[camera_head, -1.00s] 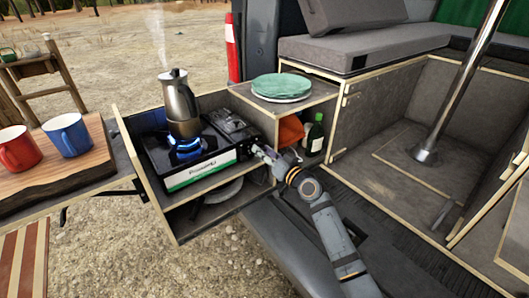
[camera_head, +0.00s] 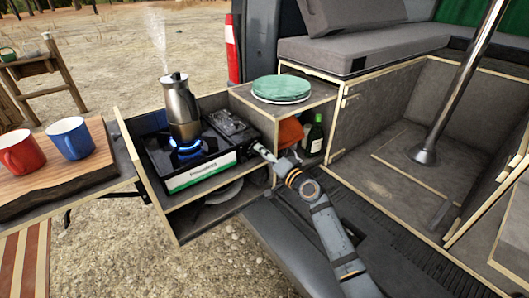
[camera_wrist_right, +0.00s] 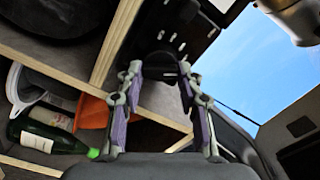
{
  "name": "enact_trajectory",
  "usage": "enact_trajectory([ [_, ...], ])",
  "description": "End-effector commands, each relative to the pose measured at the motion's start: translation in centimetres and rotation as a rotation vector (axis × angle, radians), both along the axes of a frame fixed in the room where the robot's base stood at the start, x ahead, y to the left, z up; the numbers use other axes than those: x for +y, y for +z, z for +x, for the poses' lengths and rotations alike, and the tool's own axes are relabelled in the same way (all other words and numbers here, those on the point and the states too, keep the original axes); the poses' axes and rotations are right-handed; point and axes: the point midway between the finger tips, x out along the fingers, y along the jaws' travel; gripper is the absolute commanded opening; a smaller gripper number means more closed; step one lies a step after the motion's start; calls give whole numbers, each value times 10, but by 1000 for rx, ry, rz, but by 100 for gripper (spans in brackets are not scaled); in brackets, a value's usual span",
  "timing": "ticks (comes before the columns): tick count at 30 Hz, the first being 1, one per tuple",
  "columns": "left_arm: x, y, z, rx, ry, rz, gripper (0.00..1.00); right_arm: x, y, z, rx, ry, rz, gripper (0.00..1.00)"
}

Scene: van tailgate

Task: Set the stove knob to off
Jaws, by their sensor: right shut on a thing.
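The camping stove (camera_head: 200,172) sits in the pull-out drawer, with a blue flame (camera_head: 186,148) burning under a steaming metal pot (camera_head: 179,106). My right gripper (camera_head: 256,150) is at the right end of the stove's front, where it hides the knob in the head view. In the right wrist view, the dark stove knob (camera_wrist_right: 160,72) lies between the two fingertips of my right gripper (camera_wrist_right: 161,78), which is shut on it. The knob's setting marks cannot be read. My left gripper is not in view.
A green plate stack (camera_head: 281,88) stands on the shelf right of the stove. A green bottle (camera_head: 314,134) and an orange item (camera_head: 290,133) sit below it. Red (camera_head: 22,152) and blue (camera_head: 71,138) mugs stand on a wooden board at the left.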

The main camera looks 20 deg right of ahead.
Motion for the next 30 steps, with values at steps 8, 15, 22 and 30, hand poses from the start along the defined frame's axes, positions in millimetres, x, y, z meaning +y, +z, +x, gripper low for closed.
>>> enact_trajectory([
  [8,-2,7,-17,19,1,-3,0,-1,0,0,86,-1,234,5],
  [15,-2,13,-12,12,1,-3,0,-1,-1,0,143,-1,392,5],
  [22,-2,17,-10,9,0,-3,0,-1,-2,0,177,-1,486,5],
  [30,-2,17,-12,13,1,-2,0,-1,-3,0,193,-2,530,5],
])
